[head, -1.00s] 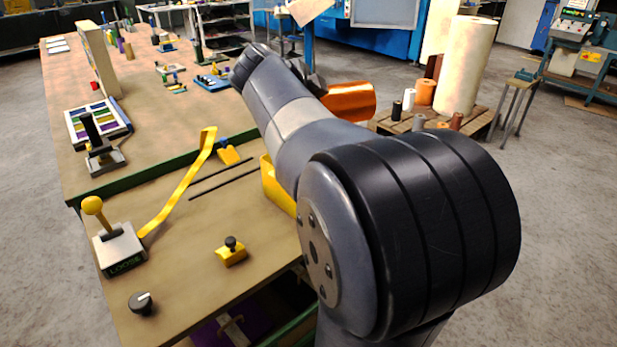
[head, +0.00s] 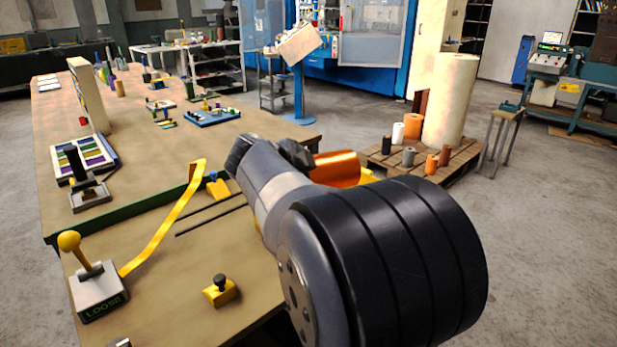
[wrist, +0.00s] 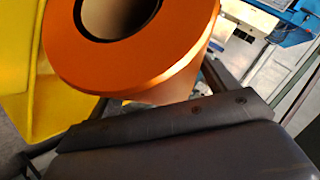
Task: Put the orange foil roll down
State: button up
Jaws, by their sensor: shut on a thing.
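The orange foil roll (head: 337,168) is a shiny copper-orange cylinder at the far end of my arm in the head view. In the wrist view its orange end face (wrist: 115,65), with a dark hollow core, fills the upper middle. My gripper (head: 303,155) is shut on the roll; its dark jaw (wrist: 170,122) crosses below the roll in the wrist view. A yellow part (wrist: 18,85) stands close at the roll's left there, and some yellow (head: 371,176) shows just right of the roll in the head view. Whether roll and yellow part touch is unclear.
The workbench (head: 165,270) carries a LOOSE lever box (head: 98,290), a yellow strip (head: 165,230) and a yellow block with black knob (head: 220,290). A pallet (head: 460,168) with several rolls stands beyond on the floor. My arm hides part of the bench edge.

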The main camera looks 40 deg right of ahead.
jog(key=shift+r, duration=0.1)
jog(key=o, duration=1.5)
jog(key=shift+c, duration=0.2)
jog(key=shift+a+r, duration=0.15)
jog(key=shift+a, duration=0.05)
jog(key=p+v, duration=0.2)
jog(key=v, duration=0.9)
jog(key=shift+s+a, duration=0.15)
jog(key=shift+a, duration=0.1)
jog(key=shift+r, duration=0.1)
